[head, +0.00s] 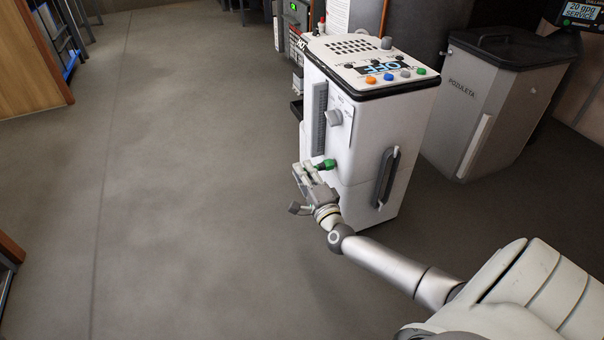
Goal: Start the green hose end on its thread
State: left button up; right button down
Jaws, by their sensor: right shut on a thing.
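The green hose end (326,164) is small and sits at the tip of my right gripper (311,171). My right gripper is shut on it, in front of the lower front face of the white heater unit (368,136). The green piece shows close to that face, but I cannot tell whether it touches a thread there. The thread itself is not clearly visible behind the gripper and the hose end. My left gripper is not in view.
A grey lidded bin (485,100) stands to the right. The floor (190,200) at left is clear. A wooden cabinet (30,65) is at far left.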

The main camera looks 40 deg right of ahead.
jog(key=shift+d, duration=0.35)
jog(key=shift+r, duration=0.1)
jog(key=c, duration=1.3)
grip_release()
jog(key=shift+d, duration=0.1)
jog(key=shift+c, duration=0.2)
jog(key=shift+s, duration=0.1)
jog(key=v, duration=1.2)
